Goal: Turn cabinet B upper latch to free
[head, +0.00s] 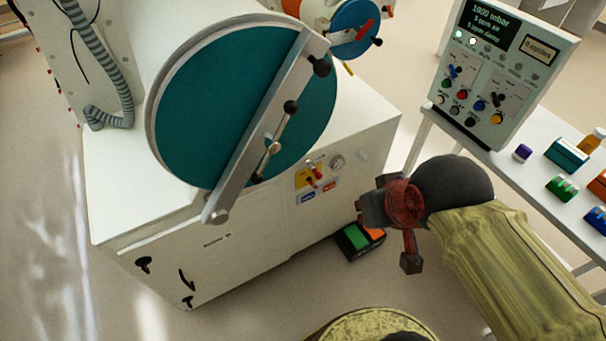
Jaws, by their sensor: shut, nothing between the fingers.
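The white cabinet (250,245) under the large teal round door fills the left middle of the head view. Its front face carries a black T-shaped latch (143,264), a slim curved black handle (187,280) and a second black T-shaped latch (188,302). The first latch sits higher in the picture; I cannot read a label naming the cabinet or either latch position. My gripper (366,209) is shut and empty, well to the right of the latches and touching nothing I can see.
The teal door (200,105) has a metal bar (262,130) with black knobs jutting out above the cabinet. A pedal box (358,240) lies on the floor at its right. A control panel (492,75) and a white table (540,180) stand right. Floor before the latches looks clear.

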